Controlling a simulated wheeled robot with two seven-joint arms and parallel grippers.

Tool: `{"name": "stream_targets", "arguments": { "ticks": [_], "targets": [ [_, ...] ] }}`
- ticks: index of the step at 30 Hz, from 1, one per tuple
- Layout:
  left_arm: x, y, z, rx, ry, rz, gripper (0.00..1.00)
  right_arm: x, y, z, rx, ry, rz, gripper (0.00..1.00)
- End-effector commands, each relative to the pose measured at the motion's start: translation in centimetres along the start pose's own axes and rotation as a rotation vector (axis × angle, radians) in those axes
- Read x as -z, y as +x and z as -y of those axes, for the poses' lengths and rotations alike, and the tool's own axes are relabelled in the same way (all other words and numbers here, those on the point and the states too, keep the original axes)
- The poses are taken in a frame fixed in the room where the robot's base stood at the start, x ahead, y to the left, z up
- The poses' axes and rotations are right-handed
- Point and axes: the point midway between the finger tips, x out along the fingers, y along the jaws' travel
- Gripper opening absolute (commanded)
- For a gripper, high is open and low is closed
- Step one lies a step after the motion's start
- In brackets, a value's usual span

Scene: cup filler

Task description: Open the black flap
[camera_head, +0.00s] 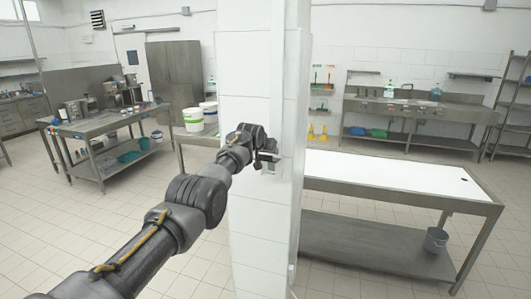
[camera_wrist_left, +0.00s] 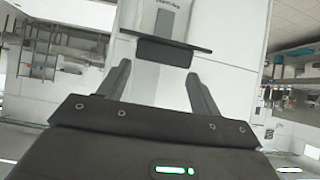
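The black flap (camera_wrist_left: 165,52) shows in the left wrist view as a dark block with a thin dark edge, below a grey panel (camera_wrist_left: 166,19) with small lettering on a white surface. My left gripper (camera_wrist_left: 158,74) is open, its two fingers apart. The flap lies just beyond the fingertips, roughly between them; I see no clear contact. In the head view my left arm reaches in from the left, and the left gripper (camera_head: 266,160) is at the white pillar. The arm and gripper partly cover the fixture there. My right gripper is not in view.
The white tiled pillar (camera_head: 258,245) stands directly in front of my gripper. A white-topped table (camera_head: 400,178) with a grey bucket (camera_head: 436,240) below is on the right. A metal table (camera_head: 105,122) and white buckets (camera_head: 194,120) are on the left. Open tiled floor lies left of the pillar.

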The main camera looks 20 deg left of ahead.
Motion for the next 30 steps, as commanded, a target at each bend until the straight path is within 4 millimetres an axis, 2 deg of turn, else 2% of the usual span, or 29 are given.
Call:
{"name": "stream_targets", "arguments": {
  "ticks": [3, 17, 26, 30],
  "targets": [
    [-0.3, 0.2, -0.1, -0.001, 0.000, 0.007, 0.76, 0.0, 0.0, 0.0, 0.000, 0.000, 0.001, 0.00],
    [-0.5, -0.1, -0.2, -0.004, 0.000, 0.010, 0.76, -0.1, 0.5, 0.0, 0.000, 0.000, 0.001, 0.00],
    [-0.8, -2.4, -0.1, -0.001, 0.001, 0.009, 0.76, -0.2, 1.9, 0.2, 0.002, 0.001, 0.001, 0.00],
    [-0.7, -4.5, -0.2, -0.002, 0.001, 0.006, 0.76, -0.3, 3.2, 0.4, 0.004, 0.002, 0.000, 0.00]
  ]
}}
